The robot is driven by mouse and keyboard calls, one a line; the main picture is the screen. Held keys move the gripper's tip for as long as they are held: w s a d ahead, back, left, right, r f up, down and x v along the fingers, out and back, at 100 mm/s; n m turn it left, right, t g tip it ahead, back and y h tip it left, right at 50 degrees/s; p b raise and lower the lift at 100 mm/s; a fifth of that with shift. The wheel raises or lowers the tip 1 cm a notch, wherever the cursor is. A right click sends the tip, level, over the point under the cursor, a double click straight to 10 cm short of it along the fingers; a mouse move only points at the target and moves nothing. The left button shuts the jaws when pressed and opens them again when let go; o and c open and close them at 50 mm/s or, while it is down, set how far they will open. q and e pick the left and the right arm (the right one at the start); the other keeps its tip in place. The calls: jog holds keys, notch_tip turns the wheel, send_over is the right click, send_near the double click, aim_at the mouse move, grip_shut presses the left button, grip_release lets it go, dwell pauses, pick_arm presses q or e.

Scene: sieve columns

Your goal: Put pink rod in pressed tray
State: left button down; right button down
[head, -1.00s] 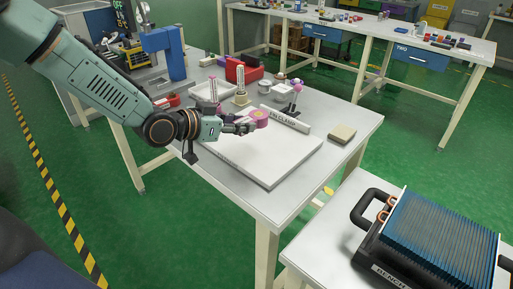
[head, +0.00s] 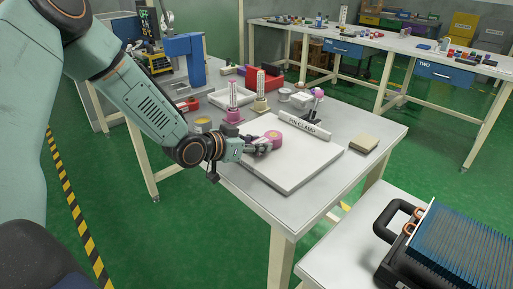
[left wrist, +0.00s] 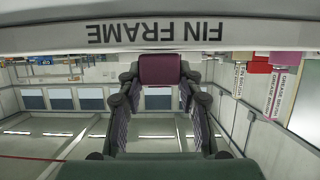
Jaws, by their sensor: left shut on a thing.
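My left gripper (head: 266,145) is shut on a short, thick pink rod (head: 274,138), above the left back part of a white board (head: 285,168). I cannot tell whether the rod touches the board. In the left wrist view the held piece shows as a dark purple block (left wrist: 160,69) between the fingers. A shallow pale tray (head: 218,100) stands at the back left of the table; I cannot tell whether it is the pressed tray. My right gripper is not in view.
A bar marked FIN CLAMP (head: 306,128) lies along the board's back edge. Pink and cream posts with columns (head: 232,110), a red bin (head: 284,88) and a pink-topped peg (head: 317,97) stand behind. A tan block (head: 364,144) lies right. A finned unit (head: 455,250) is at front right.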

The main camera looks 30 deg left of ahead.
pick_arm(q)
jog(key=shift+w+f, duration=0.15)
jog(key=shift+w, duration=0.05)
jog(key=shift+d, duration=0.25)
jog(key=shift+s+a+f, duration=0.1)
jog(key=shift+s+a, duration=0.05)
jog(key=c, duration=1.2)
grip_release()
jog(key=o, duration=0.3)
